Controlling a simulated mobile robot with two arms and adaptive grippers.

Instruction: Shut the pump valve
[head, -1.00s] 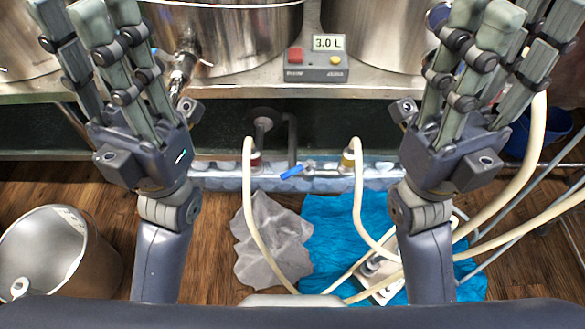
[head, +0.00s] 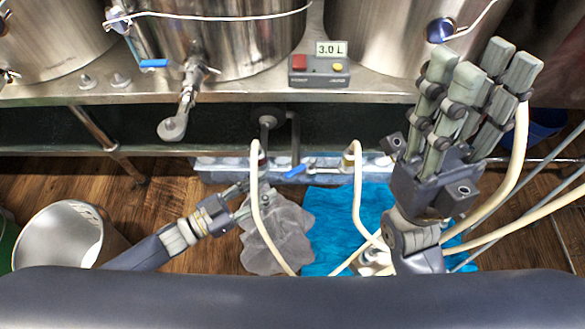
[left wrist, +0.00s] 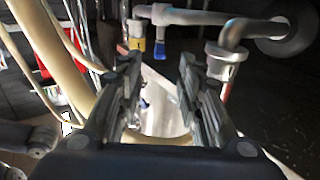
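The pump valve's blue handle (head: 296,171) sits on the pipe between two pale hoses, low under the steel bench. It lies slanted to the pipe, its left end lower. My right gripper (head: 485,75) is raised at right, fingers spread and empty.
Steel tanks (head: 220,45) and a control box (head: 318,72) reading 3.0 L stand on the bench (head: 400,87). The right hose (head: 358,200) loops beside the handle. A grey cloth (head: 275,240) and a blue cloth (head: 330,215) lie below. A metal bucket (head: 65,235) stands at left.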

